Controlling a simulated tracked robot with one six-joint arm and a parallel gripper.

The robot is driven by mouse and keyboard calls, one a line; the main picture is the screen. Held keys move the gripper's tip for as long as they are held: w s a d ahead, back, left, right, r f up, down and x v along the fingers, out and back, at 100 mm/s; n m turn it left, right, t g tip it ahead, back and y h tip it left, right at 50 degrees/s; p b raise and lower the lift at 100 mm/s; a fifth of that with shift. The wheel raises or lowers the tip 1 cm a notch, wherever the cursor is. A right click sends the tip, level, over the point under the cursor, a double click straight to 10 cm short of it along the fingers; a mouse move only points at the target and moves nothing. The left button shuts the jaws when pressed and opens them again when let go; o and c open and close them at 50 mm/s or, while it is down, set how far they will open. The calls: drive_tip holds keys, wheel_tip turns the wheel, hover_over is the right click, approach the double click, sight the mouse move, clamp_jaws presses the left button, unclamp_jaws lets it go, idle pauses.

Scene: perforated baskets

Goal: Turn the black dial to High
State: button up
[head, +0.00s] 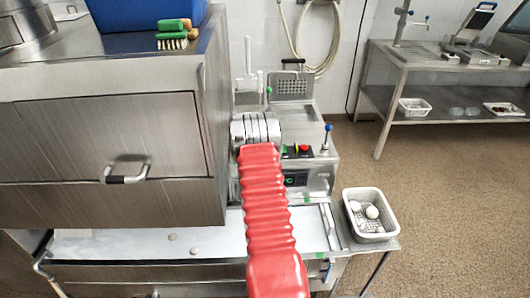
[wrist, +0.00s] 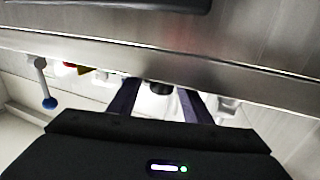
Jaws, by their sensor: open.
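A black dial (wrist: 160,88) shows in the wrist view, partly cut off by a steel edge above it. My gripper (wrist: 157,97) is open, its two dark fingers pointing at the dial, one on each side of it. I cannot tell whether they touch it. In the head view my red-sleeved arm reaches to the steel machine (head: 316,172), and my gripper is hidden behind the arm's silver wrist. The dial's markings and setting are not readable.
A red button (head: 304,149) and a blue-knobbed lever (head: 327,128) are right of my wrist. A large steel cabinet (head: 110,140) stands close on the left. A white perforated basket (head: 371,228) with pale balls sits at the right. Floor at the right is clear.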

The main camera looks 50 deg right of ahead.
drive_tip(key=shift+a, duration=0.1)
drive_tip(key=v, duration=1.3)
drive_tip(key=shift+s+a, duration=0.25)
